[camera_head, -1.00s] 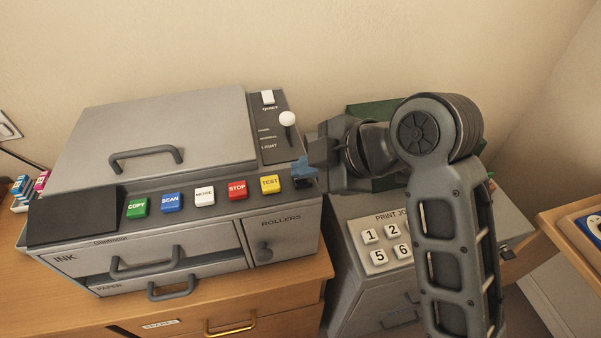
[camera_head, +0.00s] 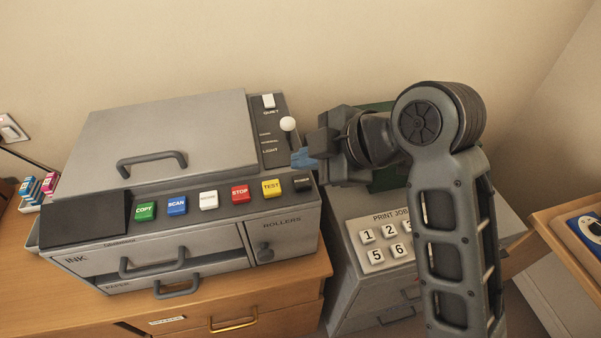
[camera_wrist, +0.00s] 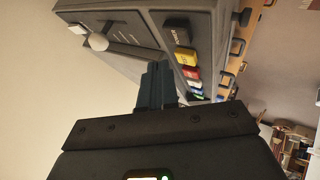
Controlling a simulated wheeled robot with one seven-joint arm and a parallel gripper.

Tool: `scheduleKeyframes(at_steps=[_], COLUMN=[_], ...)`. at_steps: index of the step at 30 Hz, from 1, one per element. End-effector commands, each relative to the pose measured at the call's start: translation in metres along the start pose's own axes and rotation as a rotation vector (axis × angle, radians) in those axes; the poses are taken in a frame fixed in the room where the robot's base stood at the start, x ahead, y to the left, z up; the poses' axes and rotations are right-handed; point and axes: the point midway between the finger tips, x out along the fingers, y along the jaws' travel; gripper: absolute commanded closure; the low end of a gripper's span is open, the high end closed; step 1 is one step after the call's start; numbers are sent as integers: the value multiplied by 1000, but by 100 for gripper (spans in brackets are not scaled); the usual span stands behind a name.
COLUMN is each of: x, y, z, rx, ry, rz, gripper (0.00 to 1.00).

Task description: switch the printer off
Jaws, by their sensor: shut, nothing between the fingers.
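The grey printer (camera_head: 170,125) stands on the wooden cabinet. Its front row has coloured buttons, with a black button (camera_head: 302,185) at the right end, marked with small white lettering that seems to read POWER. The black button also shows in the wrist view (camera_wrist: 177,32), beyond the fingers. The black button's face looks level with or slightly above its neighbours; I cannot tell whether it is pressed. My gripper (camera_head: 303,158) is shut and empty, with blue fingertips just above and behind the black button, beside the slider panel. In the wrist view its fingers (camera_wrist: 155,85) are apart from the button.
A white-knobbed slider (camera_head: 288,125) and a white QUIET switch (camera_head: 268,101) are close to the fingers. The yellow TEST button (camera_head: 271,188) neighbours the black one. A grey print-job box with number keys (camera_head: 380,235) stands right. A wall switch (camera_head: 10,130) is far left.

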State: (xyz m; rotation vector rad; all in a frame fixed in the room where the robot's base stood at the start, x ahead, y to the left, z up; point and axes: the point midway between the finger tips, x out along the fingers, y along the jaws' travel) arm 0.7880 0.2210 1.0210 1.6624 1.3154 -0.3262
Motion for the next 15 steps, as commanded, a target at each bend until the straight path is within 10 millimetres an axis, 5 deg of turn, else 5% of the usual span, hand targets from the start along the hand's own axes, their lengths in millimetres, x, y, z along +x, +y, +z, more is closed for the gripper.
scheduleKeyframes(at_steps=[15], x=[-33], y=[24], z=[-24], rx=[0], ry=[0], rz=[0], gripper=[100])
